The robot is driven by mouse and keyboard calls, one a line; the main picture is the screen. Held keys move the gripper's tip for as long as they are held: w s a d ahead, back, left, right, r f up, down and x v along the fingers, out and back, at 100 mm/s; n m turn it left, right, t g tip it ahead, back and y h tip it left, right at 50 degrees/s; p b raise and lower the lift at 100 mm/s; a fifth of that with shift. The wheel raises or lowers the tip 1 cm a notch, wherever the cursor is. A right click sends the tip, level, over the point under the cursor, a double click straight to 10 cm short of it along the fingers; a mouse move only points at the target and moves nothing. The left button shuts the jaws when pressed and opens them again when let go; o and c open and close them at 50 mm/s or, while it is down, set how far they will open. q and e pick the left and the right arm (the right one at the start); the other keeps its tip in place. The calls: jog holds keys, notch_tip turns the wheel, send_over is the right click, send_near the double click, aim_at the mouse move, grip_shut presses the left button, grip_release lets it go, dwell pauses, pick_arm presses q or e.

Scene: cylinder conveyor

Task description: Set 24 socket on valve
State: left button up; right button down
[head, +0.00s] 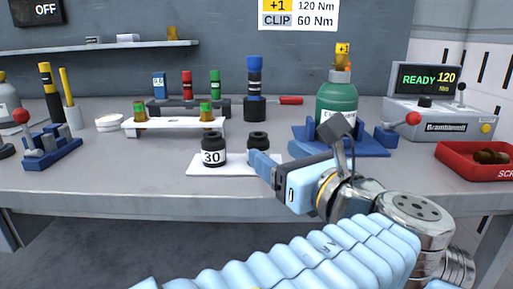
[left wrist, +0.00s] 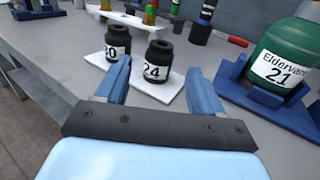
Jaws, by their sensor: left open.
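The black 24 socket (left wrist: 157,66) stands upright on a white plate (left wrist: 175,87) in the left wrist view; in the head view the socket (head: 258,141) is partly hidden by my gripper. My left gripper (head: 276,156) is open, its two blue fingers (left wrist: 158,73) reaching toward the 24 socket, which shows between their tips. The black 30 socket (head: 212,152) stands just left on the same plate.
A white rack (head: 175,124) with green-topped fittings stands behind the sockets. A blue-black tool (head: 255,85) stands upright behind. A READY 120 Nm console (head: 440,117) and a red tray (head: 470,168) are at right. A red-knobbed lever (head: 40,148) is at left.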

aim_at(264, 145)
pick_arm(q)
jog(key=x, duration=0.7)
jog(key=shift+c, duration=0.3)
jog(key=c, duration=1.1)
